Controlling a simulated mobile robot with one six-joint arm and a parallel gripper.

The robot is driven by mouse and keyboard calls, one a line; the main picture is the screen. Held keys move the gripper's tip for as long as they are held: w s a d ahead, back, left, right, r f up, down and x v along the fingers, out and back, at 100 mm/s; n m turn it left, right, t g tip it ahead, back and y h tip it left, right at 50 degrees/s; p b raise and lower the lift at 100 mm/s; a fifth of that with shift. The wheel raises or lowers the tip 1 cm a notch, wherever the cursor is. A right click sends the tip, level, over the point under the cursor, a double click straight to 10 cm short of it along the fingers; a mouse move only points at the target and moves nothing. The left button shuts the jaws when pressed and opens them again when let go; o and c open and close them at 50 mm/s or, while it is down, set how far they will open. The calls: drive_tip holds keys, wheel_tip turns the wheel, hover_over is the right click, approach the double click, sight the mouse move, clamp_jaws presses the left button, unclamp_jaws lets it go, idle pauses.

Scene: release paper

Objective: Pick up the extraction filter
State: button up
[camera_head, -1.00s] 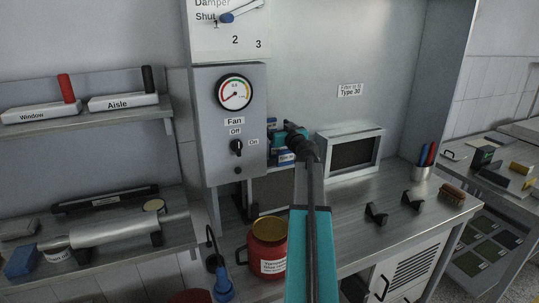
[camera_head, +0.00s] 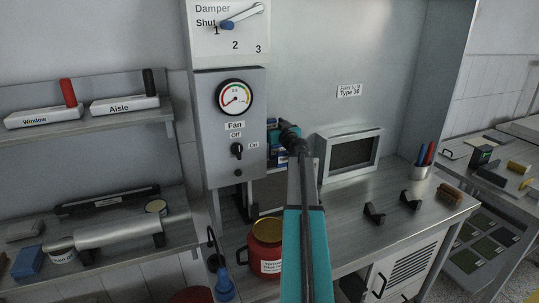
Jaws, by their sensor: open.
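A pale metal frame (camera_head: 349,151) with a dark rectangular face stands at the back of the steel bench, right of my arm. It could be the extraction filter or its housing; I cannot tell which. A label above it (camera_head: 349,91) reads "Type 30". My gripper (camera_head: 279,136) is at the far end of my teal arm, beside the fan box and left of the frame, apart from it. My wrist largely hides its fingers, and I see nothing held. Blue and pale shapes around it are partly hidden.
The grey fan box (camera_head: 230,128) with gauge and knob stands close left of my gripper. A red canister (camera_head: 264,249) is below left. Free bench lies before the frame.

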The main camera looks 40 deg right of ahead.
drive_tip(key=c, duration=1.8)
drive_tip(key=shift+r, duration=0.15)
wheel_tip(320, 180, up, 18)
drive_tip(key=b, duration=0.3)
